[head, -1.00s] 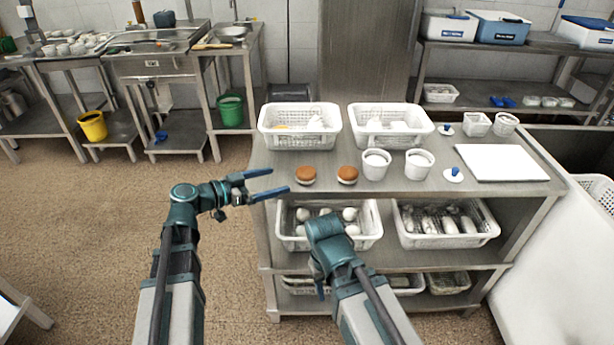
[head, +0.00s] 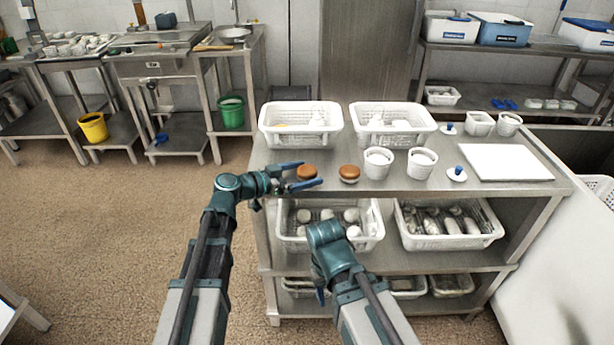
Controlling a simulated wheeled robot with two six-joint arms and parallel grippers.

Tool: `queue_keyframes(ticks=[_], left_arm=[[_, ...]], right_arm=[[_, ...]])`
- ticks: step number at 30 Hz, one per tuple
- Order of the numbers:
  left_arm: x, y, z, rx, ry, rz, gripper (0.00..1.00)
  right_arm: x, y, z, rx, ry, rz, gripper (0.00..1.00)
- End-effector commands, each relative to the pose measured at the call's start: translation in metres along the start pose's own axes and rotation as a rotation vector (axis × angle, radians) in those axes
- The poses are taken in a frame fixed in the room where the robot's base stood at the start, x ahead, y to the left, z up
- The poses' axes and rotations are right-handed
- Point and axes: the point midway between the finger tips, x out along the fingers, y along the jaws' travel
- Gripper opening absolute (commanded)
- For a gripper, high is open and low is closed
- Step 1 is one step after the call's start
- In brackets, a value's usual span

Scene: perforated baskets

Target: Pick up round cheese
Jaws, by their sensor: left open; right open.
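Two round, orange-brown pieces with pale undersides, which look like the round cheeses, sit near the front left edge of the steel table: a left one (head: 307,172) and a right one (head: 349,173). My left gripper (head: 312,175) is open and reaches in from the left. In the picture its blue fingers lie on either side of the left round cheese; I cannot tell whether they touch it. My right gripper (head: 321,293) is low in front of the shelves, and its fingers are mostly hidden behind its own arm. I see nothing held in it.
White perforated baskets (head: 264,130) stand behind the cheeses on the steel table (head: 400,185). Two white cups (head: 378,168) stand to their right, then a blue-knobbed lid (head: 457,177) and a white board (head: 505,163). Filled baskets (head: 290,243) sit on the shelf below.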

Motion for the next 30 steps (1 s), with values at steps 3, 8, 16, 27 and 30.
queue_keyframes(ticks=[3, 8, 16, 27, 30], left_arm=[[0.0118, -0.0004, 0.0003, 0.0, 0.0, 0.001, 1.0], [0.0112, 0.0, -0.0003, -0.001, 0.0, -0.001, 1.0], [0.0109, 0.0, -0.0002, -0.001, 0.0, -0.001, 0.57], [0.0108, -0.0001, -0.0003, -0.001, 0.0, -0.001, 0.14], [0.0108, -0.0001, -0.0009, -0.001, 0.0, -0.001, 0.14]], right_arm=[[0.0025, -0.0002, -0.0002, 0.0, 0.0, 0.0, 0.5], [0.0019, -0.0002, -0.0001, 0.0, 0.0, 0.0, 0.5], [0.0019, -0.0002, -0.0001, 0.0, 0.0, 0.0, 0.5], [0.0019, -0.0002, -0.0001, 0.0, 0.0, 0.0, 0.5], [0.0013, -0.0001, -0.0001, 0.0, 0.0, 0.0, 0.5]])
